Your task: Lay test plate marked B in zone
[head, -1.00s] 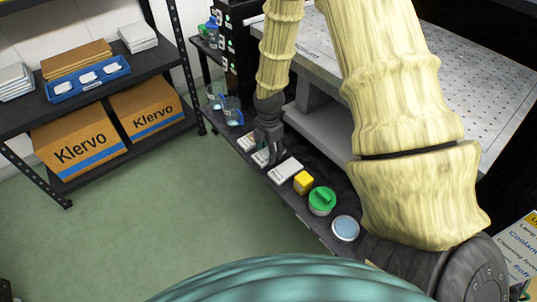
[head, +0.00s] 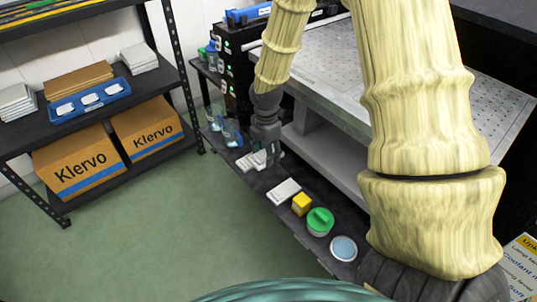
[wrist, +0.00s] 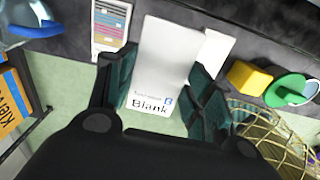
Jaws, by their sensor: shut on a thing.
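My gripper (head: 268,151) is shut on a white plate, over the low dark shelf beside the machine. In the wrist view this plate (wrist: 160,62) stands between the two dark green finger pads (wrist: 158,92). Another white plate (head: 285,190) lies on the shelf, partly behind the held plate in the wrist view (wrist: 214,50). A card with coloured bands (wrist: 110,27) lies on the other side. I cannot make out a marked zone.
A rack at left holds a blue tray (head: 66,110) and Klervo boxes (head: 75,165). The green floor is clear.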

